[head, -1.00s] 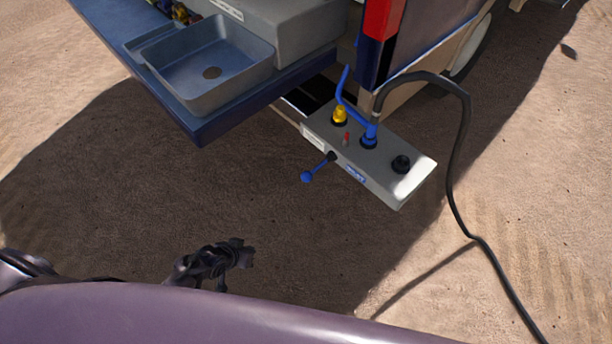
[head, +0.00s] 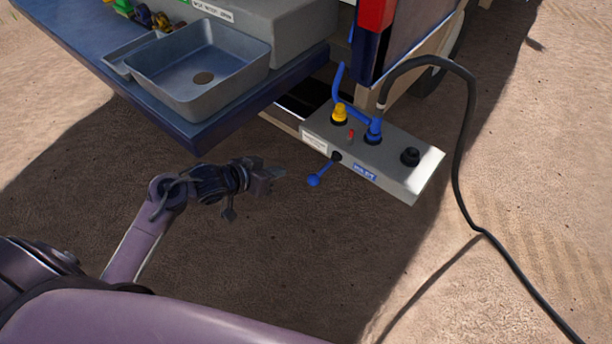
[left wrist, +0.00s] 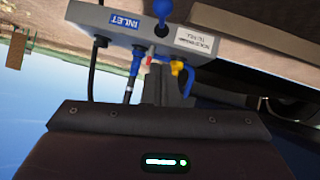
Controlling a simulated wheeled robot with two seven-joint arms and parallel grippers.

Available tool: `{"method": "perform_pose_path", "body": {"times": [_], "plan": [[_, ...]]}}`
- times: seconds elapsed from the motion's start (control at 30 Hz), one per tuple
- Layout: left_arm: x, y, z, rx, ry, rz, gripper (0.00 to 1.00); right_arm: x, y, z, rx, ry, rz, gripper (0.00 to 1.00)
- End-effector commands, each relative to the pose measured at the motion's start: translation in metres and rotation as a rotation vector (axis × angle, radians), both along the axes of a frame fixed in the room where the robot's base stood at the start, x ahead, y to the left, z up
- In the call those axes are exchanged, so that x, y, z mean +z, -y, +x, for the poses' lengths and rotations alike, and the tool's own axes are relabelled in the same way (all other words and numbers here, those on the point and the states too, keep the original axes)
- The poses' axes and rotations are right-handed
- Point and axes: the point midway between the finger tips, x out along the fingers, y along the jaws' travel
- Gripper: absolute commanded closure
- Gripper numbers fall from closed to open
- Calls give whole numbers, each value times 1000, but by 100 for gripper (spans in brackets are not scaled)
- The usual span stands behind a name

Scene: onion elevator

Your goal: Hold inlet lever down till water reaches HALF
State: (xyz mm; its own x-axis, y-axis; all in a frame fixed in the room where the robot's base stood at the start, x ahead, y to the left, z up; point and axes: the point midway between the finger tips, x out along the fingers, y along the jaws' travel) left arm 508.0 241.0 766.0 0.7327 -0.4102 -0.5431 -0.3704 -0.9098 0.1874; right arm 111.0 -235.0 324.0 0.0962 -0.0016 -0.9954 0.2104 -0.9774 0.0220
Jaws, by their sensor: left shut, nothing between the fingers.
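The inlet lever is a blue rod with a round blue knob (head: 314,180), sticking out from the front of a grey valve box (head: 400,184). A blue INLET label (head: 364,172) is beside it. My left gripper (head: 278,173) is shut and empty, just left of the knob and apart from it. In the left wrist view, the knob (left wrist: 162,8) is at the top, beyond my dark fingers (left wrist: 160,75), and the INLET label (left wrist: 124,22) appears upside down. My right gripper is not in view. No water level gauge can be made out.
A blue counter (head: 100,75) with a grey sink (head: 200,75) is above and left of my left arm. A black hose (head: 462,150) runs from the box onto the sand. Sand below is clear.

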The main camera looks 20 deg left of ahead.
Motion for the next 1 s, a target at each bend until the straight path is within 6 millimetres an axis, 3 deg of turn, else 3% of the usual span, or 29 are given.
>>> {"method": "perform_pose_path", "body": {"times": [0.27,0.6,0.8,1.0], "plan": [[-17,13,22,1,1,-4,100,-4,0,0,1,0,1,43],[-56,42,75,1,0,-3,100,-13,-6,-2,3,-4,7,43],[-84,49,77,1,-2,-1,100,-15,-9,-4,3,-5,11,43],[-93,50,78,1,0,1,100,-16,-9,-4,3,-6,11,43]]}}
